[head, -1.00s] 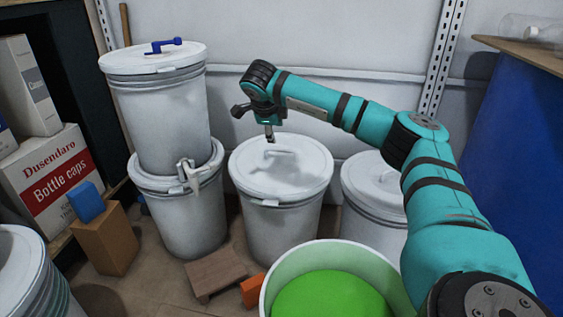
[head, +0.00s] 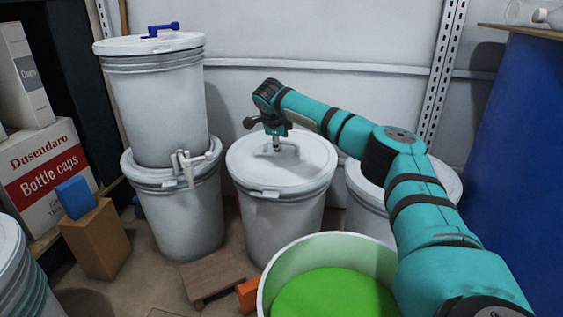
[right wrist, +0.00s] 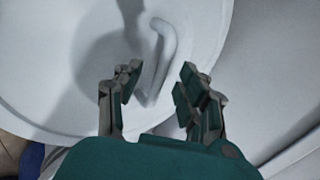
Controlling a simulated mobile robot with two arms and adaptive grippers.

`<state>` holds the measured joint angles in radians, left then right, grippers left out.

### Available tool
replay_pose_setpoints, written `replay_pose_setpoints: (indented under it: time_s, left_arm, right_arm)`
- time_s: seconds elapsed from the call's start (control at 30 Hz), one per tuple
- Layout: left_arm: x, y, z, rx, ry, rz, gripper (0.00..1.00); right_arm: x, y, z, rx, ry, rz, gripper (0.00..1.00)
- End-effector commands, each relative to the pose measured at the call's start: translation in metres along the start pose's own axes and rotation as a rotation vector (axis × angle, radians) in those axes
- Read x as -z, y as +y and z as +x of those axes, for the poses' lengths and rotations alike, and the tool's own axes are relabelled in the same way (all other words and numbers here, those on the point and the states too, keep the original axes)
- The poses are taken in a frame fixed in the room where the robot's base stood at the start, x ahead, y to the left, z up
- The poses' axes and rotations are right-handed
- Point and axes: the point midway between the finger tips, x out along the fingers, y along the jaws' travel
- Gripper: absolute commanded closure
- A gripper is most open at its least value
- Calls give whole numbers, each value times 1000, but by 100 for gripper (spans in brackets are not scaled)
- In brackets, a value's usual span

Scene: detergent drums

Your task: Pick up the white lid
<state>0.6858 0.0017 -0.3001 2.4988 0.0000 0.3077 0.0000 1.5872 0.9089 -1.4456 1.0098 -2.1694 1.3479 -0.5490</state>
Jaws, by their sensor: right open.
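A round white lid (head: 255,165) lies flat on the middle white drum (head: 280,225). A raised white handle (right wrist: 156,62) stands on the lid. My right gripper (head: 277,147) is just above the lid, close to the handle. In the right wrist view its two fingers (right wrist: 157,90) are apart with nothing held, and the handle shows between and beyond the fingertips. Whether a finger touches the handle I cannot tell. My left gripper is not in view.
Two stacked white drums (head: 155,105) with a white tap (head: 190,165) stand left. A tub of green stuff (head: 335,295) is in front. Another lidded drum (head: 440,180) is behind my right arm.

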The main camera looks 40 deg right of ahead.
Motion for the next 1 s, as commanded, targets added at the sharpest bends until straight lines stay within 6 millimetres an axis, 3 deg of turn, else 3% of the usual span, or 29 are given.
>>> replay_pose_setpoints:
  time_s: [0.3, 0.6, 1.0]
  left_arm:
    - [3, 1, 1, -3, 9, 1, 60]
    - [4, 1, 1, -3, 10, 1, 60]
    - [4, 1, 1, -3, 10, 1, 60]
  right_arm:
    - [0, -1, 5, 0, -1, 0, 60]
    - [0, 0, 5, 0, -1, 0, 99]
    - [0, -1, 5, 1, -2, 1, 100]
